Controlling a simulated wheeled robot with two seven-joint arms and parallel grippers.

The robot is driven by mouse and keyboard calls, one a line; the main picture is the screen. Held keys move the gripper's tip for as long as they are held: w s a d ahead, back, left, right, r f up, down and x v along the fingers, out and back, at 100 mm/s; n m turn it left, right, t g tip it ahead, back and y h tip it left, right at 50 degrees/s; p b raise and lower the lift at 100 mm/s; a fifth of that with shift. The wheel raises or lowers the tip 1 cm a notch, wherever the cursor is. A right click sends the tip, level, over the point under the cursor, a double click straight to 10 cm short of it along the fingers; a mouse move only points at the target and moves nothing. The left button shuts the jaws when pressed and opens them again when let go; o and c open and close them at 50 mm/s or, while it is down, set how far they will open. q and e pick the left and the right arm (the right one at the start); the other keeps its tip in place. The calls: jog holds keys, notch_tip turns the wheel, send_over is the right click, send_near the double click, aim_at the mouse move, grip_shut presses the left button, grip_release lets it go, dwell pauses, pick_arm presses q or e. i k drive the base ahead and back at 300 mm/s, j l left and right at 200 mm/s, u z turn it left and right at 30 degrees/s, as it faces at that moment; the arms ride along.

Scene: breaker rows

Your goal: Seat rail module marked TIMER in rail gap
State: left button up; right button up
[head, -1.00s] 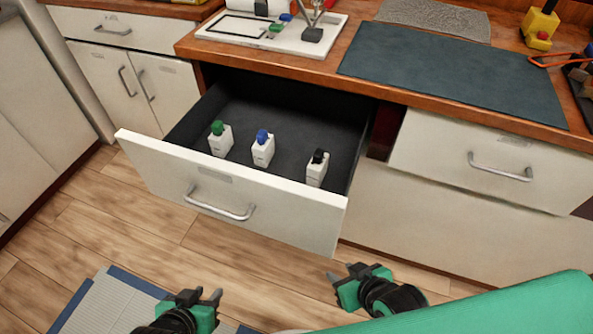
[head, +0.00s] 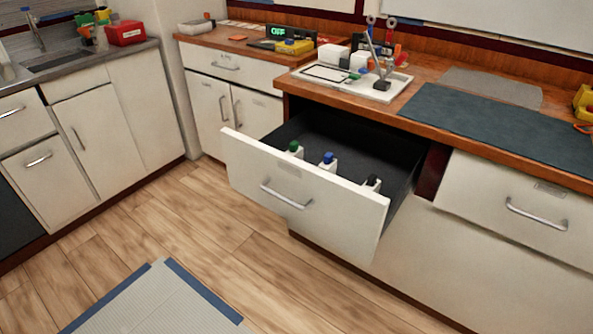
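Three white modules stand in the open drawer (head: 300,192): one with a green top (head: 293,150), one with a blue top (head: 328,162), one with a black top (head: 371,183). The drawer front hides their lower parts, and any marking is too small to read, so I cannot tell which is TIMER. On the counter above, a white board (head: 398,82) carries a black-outlined rectangle, a small green piece (head: 355,77) and a stand with thin arms (head: 381,84). White blocks (head: 333,54) stand behind it. I cannot make out a rail gap. Neither gripper is in view.
The drawer juts out over the wooden floor. A dark mat (head: 500,130) lies on the counter to the right, a grey mat (head: 490,87) behind it. A display reading OFF (head: 278,32) stands at the back. A grey floor mat (head: 155,305) lies in front; the floor between is clear.

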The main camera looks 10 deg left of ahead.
aim_at(335, 61)
jog(key=z, duration=1.55)
jog(key=j+z, duration=0.2)
jog(key=j, duration=0.15)
jog(key=k+j+z, duration=0.25)
jog(key=j+z, duration=0.2)
jog(key=j, duration=0.25)
jog(key=k+j+z, duration=0.2)
jog(key=j, duration=0.15)
jog(key=k+j, duration=0.2)
jog(key=j, duration=0.2)
jog(key=k+j, duration=0.2)
jog(key=j, duration=0.2)
jog(key=k+j, duration=0.2)
jog(key=j, duration=0.2)
jog(key=k+j, duration=0.2)
jog(key=j, duration=0.2)
jog(key=k+j, duration=0.15)
jog(key=j, duration=0.25)
